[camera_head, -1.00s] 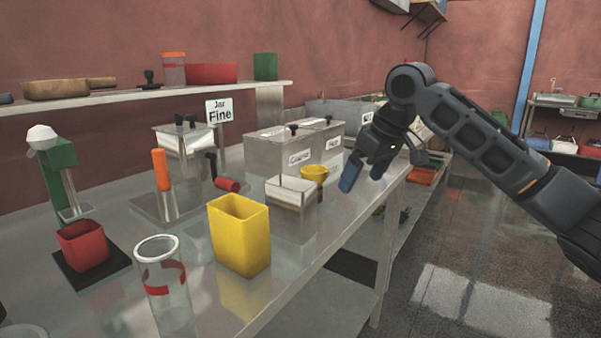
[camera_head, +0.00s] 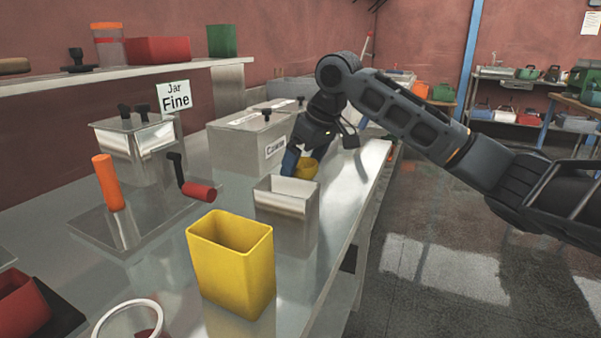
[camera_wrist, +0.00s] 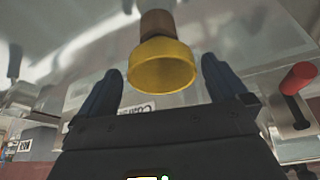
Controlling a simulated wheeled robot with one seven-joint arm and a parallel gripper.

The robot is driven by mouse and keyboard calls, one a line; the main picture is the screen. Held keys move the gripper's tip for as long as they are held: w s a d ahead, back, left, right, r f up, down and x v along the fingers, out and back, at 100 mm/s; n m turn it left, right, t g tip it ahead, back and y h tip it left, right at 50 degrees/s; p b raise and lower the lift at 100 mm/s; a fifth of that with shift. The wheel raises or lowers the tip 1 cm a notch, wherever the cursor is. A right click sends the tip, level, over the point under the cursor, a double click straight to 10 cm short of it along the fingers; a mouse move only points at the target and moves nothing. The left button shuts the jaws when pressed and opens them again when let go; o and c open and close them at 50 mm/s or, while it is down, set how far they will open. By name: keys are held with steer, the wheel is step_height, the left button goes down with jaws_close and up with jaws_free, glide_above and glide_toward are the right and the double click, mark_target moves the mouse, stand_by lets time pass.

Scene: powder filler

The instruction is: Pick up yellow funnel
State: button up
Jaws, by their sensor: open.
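The yellow funnel (camera_head: 308,168) stands on the metal bench, behind the small open steel box and partly hidden by my gripper in the head view. In the wrist view the funnel (camera_wrist: 162,66) shows its round yellow rim, with a brown part above it. My gripper (camera_head: 300,165) is open, with its blue fingers close to the funnel. In the wrist view the two fingers of my gripper (camera_wrist: 163,85) lie to the left and right of the funnel, with gaps on both sides.
A small steel box (camera_head: 285,210) stands in front of the funnel. A steel bin (camera_head: 240,145) with a label is to the left. A tall yellow container (camera_head: 232,270) is nearer. A red-handled crank (camera_head: 197,191) stands on the left.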

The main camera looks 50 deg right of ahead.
steer(key=x, duration=0.4)
steer(key=shift+s+a+f, duration=0.1)
steer(key=shift+s+f, duration=0.05)
steer(key=shift+s, duration=0.05)
steer(key=shift+c, duration=0.2)
steer(key=c, duration=0.9)
steer(key=shift+c, duration=0.2)
